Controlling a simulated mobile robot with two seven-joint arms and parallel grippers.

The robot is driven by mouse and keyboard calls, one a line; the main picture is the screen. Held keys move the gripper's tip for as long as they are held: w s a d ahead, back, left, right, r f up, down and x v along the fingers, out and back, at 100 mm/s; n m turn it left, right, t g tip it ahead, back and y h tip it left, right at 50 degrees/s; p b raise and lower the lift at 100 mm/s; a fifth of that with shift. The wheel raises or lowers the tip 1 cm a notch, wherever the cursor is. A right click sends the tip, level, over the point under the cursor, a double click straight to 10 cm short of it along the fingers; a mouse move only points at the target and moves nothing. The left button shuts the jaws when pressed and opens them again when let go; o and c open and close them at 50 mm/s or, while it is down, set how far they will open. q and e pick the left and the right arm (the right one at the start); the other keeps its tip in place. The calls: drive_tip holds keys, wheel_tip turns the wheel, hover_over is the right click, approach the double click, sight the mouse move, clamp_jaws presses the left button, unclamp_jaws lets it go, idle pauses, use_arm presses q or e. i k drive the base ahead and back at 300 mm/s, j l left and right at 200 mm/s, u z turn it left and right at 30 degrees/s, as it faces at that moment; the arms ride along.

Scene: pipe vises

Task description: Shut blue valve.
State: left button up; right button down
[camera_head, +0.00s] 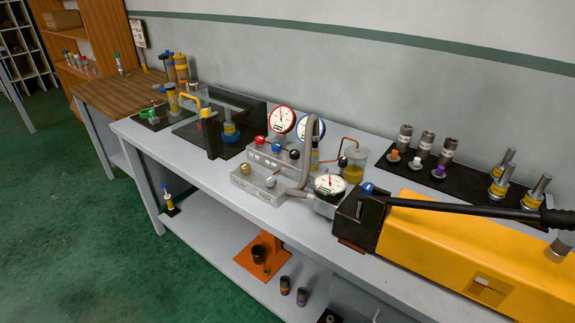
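A small round blue valve knob (276,147) sits on a light grey valve block (265,172) in the middle of the bench. It stands between a red knob (260,141) and a black knob (294,154). Another blue knob (367,188) sits on the black end of the yellow hydraulic pump (470,255), near the round gauge (329,184). I cannot tell from this view whether either one is open or shut. Neither of my grippers is in view.
The grey bench (190,158) runs along the wall. Gauges with red (281,120) and blue rims stand behind the block. A grey hose (310,150) arches at its right. The pump's long black handle (460,210) reaches right. The bench front left of the block is clear.

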sight(276, 147)
drive_tip(key=i+j, duration=0.25)
drive_tip(key=j, duration=0.2)
drive_tip(key=i+j, duration=0.3)
drive_tip(key=j, duration=0.15)
drive_tip(key=i+j, duration=0.25)
drive_tip(key=j, duration=0.2)
drive_tip(key=i+j+z, duration=0.25)
drive_tip(key=k+z, duration=0.1)
drive_tip(key=z, duration=0.85)
